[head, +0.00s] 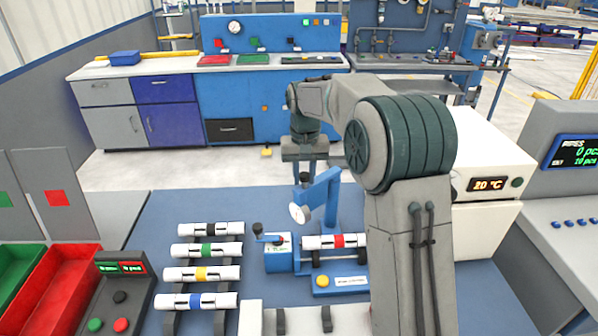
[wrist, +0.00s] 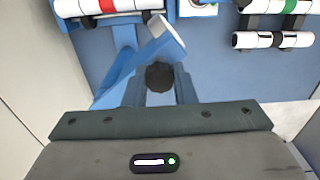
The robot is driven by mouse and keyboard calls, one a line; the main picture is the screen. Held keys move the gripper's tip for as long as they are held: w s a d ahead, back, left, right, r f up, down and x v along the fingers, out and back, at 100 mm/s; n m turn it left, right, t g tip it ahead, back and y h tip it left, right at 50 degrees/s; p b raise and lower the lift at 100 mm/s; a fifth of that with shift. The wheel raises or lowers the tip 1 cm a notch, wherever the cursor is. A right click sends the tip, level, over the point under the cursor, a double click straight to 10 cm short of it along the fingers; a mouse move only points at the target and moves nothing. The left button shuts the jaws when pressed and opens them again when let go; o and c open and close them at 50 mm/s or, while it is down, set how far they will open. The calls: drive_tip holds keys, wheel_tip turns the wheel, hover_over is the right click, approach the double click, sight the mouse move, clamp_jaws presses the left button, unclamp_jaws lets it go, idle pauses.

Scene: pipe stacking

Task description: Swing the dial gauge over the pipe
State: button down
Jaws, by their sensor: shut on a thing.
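The dial gauge (head: 298,213) has a white round face and hangs on a blue swing arm (head: 322,190). The red-banded pipe (head: 338,241) lies level in a blue fixture with a crank. In the wrist view the gauge (wrist: 166,36) is beside one end of the red-banded pipe (wrist: 105,6), apart from it and not over its middle. My gripper (head: 304,178) is above the far side of the fixture. In the wrist view my gripper (wrist: 158,88) is shut on the dark knob (wrist: 159,76) of the swing arm. The fingertips are partly hidden in the head view.
Several banded pipes, among them a blue-banded pipe (head: 196,301), lie on stands to the left. A crank (head: 268,238) stands at the fixture's left end. A control box (head: 117,292) and red bin (head: 58,285) are at far left. A white oven (head: 488,190) stands right.

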drive_tip(key=s+d+n, duration=0.4)
drive_tip(key=d+n, duration=0.5)
drive_tip(key=n, duration=0.1)
drive_tip(key=shift+s+n, duration=0.3)
drive_tip(key=shift+n, duration=0.1)
idle(0.3)
drive_tip(key=c, duration=1.2)
unclamp_jaws()
drive_tip(key=shift+d, duration=0.1)
drive_tip(key=shift+r, duration=0.1)
wheel_tip(320, 180, up, 14)
drive_tip(key=shift+f, duration=0.15)
